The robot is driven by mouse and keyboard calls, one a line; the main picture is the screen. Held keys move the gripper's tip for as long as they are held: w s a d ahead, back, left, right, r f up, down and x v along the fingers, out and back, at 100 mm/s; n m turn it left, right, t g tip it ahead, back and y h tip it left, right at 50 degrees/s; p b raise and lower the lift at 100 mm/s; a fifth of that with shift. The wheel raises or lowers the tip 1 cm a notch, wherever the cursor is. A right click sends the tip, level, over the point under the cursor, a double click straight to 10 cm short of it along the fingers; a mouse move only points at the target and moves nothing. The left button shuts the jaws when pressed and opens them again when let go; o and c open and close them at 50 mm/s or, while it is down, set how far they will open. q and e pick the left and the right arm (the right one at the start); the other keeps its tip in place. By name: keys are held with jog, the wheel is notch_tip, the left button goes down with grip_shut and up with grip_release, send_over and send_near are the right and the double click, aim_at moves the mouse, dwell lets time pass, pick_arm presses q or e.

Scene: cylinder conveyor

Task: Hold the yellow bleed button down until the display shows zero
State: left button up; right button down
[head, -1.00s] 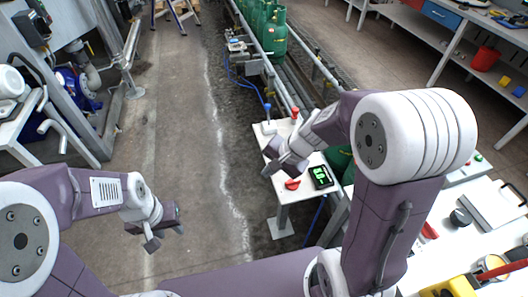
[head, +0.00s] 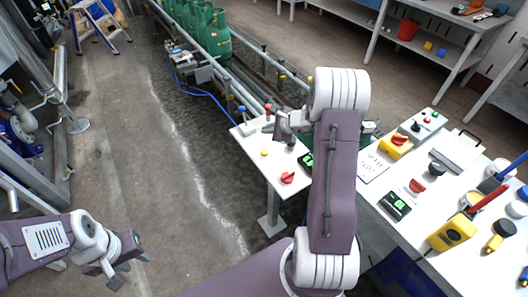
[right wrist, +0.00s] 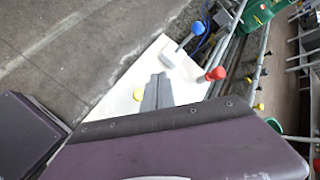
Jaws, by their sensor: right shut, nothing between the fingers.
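The yellow button (head: 264,153) is on the small white table (head: 252,139).
A red knob (head: 287,177), a blue-topped lever (head: 242,109) and a red-topped lever (head: 268,109) are on the small table. A second table (head: 379,222) at right holds another green-digit display (head: 396,205), knobs and yellow boxes. Green cylinders (head: 216,38) stand on the conveyor behind.

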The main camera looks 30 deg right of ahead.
aim_at(267, 153)
notch_tip(267, 153, down, 9)
jog(key=b, duration=0.7)
jog(key=shift+a+r, duration=0.1)
jog(key=shift+r, duration=0.1)
jog(key=shift+f, duration=0.1)
dwell(1.6)
jog(key=shift+f+b, duration=0.45)
jog(key=shift+b, duration=0.3)
jog(key=shift+f+b, duration=0.45)
jog(key=shift+b, duration=0.15)
dwell(0.3)
dwell(2.8)
jog(key=shift+r+p, duration=0.6)
jog(key=shift+r, duration=0.3)
